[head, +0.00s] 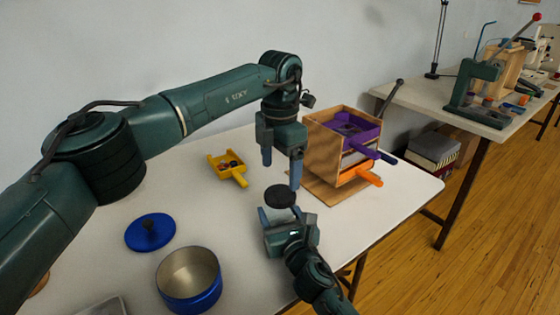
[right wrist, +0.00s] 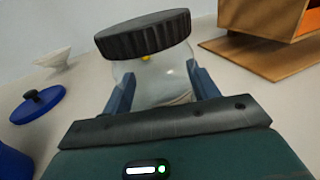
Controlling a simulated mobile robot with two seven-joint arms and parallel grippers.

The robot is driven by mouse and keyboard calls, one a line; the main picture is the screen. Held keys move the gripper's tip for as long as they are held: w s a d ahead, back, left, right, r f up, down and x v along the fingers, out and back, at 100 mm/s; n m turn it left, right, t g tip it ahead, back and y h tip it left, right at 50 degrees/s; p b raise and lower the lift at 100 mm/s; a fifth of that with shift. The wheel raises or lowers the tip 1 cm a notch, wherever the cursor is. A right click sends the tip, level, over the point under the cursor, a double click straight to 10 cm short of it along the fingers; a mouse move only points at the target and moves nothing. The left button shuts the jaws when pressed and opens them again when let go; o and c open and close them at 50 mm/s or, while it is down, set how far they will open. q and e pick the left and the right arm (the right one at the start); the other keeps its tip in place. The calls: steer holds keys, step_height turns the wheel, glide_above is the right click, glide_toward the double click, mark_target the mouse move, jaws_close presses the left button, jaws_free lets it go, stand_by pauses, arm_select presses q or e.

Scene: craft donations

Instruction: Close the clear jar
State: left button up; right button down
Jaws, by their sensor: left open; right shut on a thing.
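The clear jar (right wrist: 158,88) stands between the fingers of my right gripper (right wrist: 160,95), which is shut on its sides. A black ribbed lid (right wrist: 143,37) sits over the jar's mouth; I cannot tell whether it is screwed down. Something small and yellow shows through the glass just under the lid. In the head view the lid (head: 280,196) shows as a dark disc above my right gripper (head: 288,216), and the jar's body is mostly hidden. My left gripper (head: 281,170) is open, pointing down just above and behind the lid, apart from it.
A wooden cabinet (head: 322,148) with a purple drawer (head: 352,130) and an orange drawer (head: 358,177) stands right of my left gripper. A yellow scoop (head: 229,168) with small pieces lies behind. A blue pot (head: 189,285) and blue lid (head: 150,232) are at left.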

mark_target(280, 193)
arm_select(q)
step_height(280, 193, up, 2)
steer(key=n, duration=0.5)
steer(key=shift+r, duration=0.15)
steer(key=shift+f, duration=4.05)
steer(key=shift+c, duration=0.2)
steer(key=c, duration=1)
steer(key=o, duration=1.2)
steer(key=shift+r, duration=0.15)
step_height(280, 193, up, 12)
